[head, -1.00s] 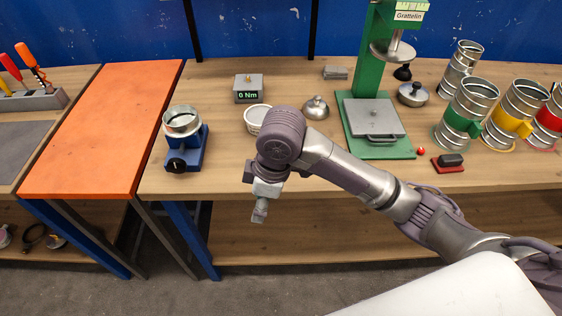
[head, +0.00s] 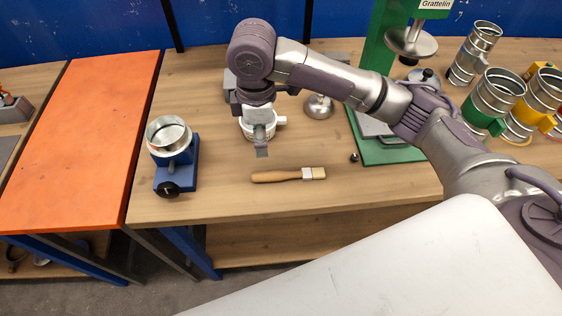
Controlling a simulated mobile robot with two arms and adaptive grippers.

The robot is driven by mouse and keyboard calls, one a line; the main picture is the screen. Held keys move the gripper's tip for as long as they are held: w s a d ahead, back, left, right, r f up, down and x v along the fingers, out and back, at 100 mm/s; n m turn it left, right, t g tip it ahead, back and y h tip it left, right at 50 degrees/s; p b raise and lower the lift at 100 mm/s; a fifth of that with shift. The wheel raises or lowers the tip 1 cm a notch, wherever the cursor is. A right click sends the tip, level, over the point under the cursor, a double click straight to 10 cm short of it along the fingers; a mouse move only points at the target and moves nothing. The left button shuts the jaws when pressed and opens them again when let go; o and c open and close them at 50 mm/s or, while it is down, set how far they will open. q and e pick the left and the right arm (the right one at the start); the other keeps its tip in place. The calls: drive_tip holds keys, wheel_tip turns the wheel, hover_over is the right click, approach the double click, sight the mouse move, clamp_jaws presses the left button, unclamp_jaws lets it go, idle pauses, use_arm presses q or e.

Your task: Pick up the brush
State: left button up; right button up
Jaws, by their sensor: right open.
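The brush (head: 290,174) lies flat on the wooden workbench near its front edge, in the middle of the head view. Its wooden handle points left and its pale bristles point right. My right gripper (head: 262,152) hangs above the bench, behind and slightly left of the brush. It points down, is apart from the brush and holds nothing that I can see. My left gripper is out of view.
A blue clamp stand (head: 176,172) with a metal ring stands left of the brush. A green press (head: 385,145) stands to the right, with several metal duct pieces (head: 494,97) beyond it. An orange bench top (head: 88,135) lies left.

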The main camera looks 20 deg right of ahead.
hover_over(265, 174)
wheel_tip(265, 174, down, 7)
drive_tip(key=shift+w+r+p, duration=0.1)
drive_tip(key=shift+p, duration=0.3)
drive_tip(key=shift+w+f, duration=0.1)
drive_tip(key=shift+f, duration=0.25)
drive_tip(key=f, duration=0.1)
drive_tip(key=f+p, duration=0.1)
drive_tip(key=f, duration=0.2)
drive_tip(key=shift+s+a+p, duration=0.1)
drive_tip(key=shift+s+p, duration=0.2)
drive_tip(key=shift+s, duration=0.05)
drive_tip(key=shift+f, duration=0.4)
drive_tip(key=shift+w+f, duration=0.1)
drive_tip(key=shift+f, duration=0.05)
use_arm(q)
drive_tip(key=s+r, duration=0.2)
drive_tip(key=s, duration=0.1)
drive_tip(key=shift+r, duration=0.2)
use_arm(e)
clamp_jaws()
